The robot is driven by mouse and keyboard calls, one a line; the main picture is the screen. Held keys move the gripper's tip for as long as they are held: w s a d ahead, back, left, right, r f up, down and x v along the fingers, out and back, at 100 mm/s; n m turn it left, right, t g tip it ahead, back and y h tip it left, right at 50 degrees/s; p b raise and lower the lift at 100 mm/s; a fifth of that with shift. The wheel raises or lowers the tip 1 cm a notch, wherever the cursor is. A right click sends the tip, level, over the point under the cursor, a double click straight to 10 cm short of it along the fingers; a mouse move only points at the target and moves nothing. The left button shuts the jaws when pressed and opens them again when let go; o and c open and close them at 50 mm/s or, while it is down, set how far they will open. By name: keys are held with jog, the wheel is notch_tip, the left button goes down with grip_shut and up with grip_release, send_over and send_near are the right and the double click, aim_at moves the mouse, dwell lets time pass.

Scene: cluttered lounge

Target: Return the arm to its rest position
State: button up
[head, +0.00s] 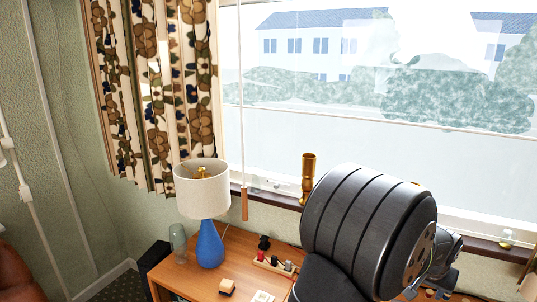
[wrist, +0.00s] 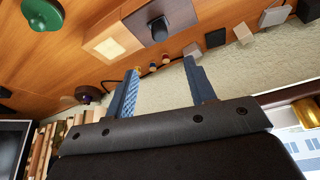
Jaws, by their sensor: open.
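My gripper (wrist: 162,66) shows in the wrist view with its two blue-grey fingers spread apart. Nothing sits between the fingers; small objects on the wooden table and the pale wall show beyond the gap. In the head view, my thick black ribbed arm fills the lower right, in front of the window. The fingers cannot be made out clearly there.
The wooden table (head: 212,281) holds a blue lamp (head: 209,245), a glass jar (head: 178,243), a small wooden block (head: 227,287) and a rack with dark and red pieces (head: 272,264). A brass vase (head: 307,175) stands on the windowsill. A patterned curtain (head: 160,90) hangs left.

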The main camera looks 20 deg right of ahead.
jog(key=x, duration=1.5)
jog(key=shift+s+d, duration=0.4)
jog(key=shift+d, duration=0.1)
jog(key=a+v, duration=0.1)
jog(key=v, duration=1.7)
jog(key=w+a+r+n, duration=0.1)
jog(key=w+a+r, duration=0.1)
jog(key=a, duration=0.4)
jog(key=w+a+r, duration=0.3)
jog(key=a, duration=0.4)
jog(key=shift+a+n+t, duration=0.25)
jog(key=shift+n+t, duration=0.15)
jog(key=shift+w, duration=0.15)
